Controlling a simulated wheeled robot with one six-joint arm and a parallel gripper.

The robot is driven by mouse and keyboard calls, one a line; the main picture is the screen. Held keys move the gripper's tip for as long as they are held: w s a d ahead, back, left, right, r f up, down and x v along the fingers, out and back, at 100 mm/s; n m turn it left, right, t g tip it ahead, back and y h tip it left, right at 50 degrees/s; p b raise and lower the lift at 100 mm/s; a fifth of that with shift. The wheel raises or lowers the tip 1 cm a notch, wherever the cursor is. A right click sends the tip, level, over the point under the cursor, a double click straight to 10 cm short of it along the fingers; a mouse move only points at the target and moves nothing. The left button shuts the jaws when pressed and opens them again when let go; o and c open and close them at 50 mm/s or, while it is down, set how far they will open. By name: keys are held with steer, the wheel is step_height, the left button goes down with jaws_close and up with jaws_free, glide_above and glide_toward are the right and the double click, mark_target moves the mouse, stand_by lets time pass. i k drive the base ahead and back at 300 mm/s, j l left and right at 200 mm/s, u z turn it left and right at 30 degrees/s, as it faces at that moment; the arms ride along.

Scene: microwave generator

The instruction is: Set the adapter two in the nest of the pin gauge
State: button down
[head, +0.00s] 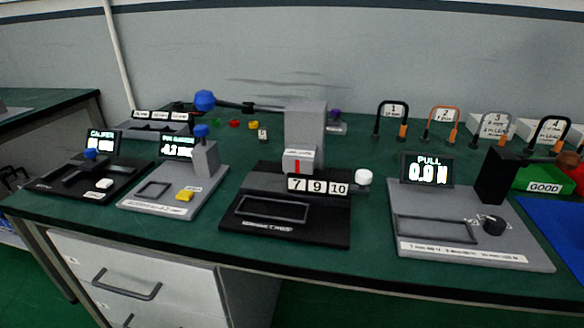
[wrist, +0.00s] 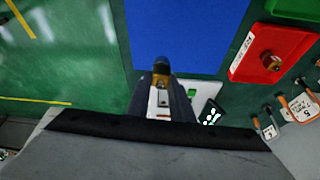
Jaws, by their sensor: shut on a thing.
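In the wrist view my gripper (wrist: 163,90) is shut on a small adapter-like part (wrist: 161,70) with a dark rounded top and a brass-coloured band. Its lower part is hidden between the jaws, and I cannot read a number on it. Beyond it lies a blue mat. My gripper does not show clearly in the head view. The pin gauge (head: 158,200) stands left of centre in the head view, a grey plate with a lit display (head: 178,147) and a blue-knobbed post. Its framed nest (head: 153,189) looks empty. A yellow piece (head: 185,195) lies beside the nest.
The caliper station (head: 70,178) is left of the pin gauge, the black counter fixture (head: 285,228) right of it, then the pull tester (head: 470,235). A red tray (wrist: 250,65) with a brass part, the green GOOD tray (head: 540,180) and the blue mat (wrist: 185,30) are at the right.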

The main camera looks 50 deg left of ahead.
mark_target(155, 191)
steer(key=k+j+u, duration=0.1)
steer(key=k, duration=1.05)
steer(key=k+u, duration=0.1)
steer(key=u, duration=1.3)
steer(key=l+u, duration=0.1)
steer(key=u, duration=0.35)
steer(key=i+l+u, duration=0.1)
steer(key=u, duration=0.4)
steer(key=l+u, duration=0.15)
steer(key=u, duration=0.3)
steer(key=l+u, duration=0.1)
steer(key=l, duration=2.55)
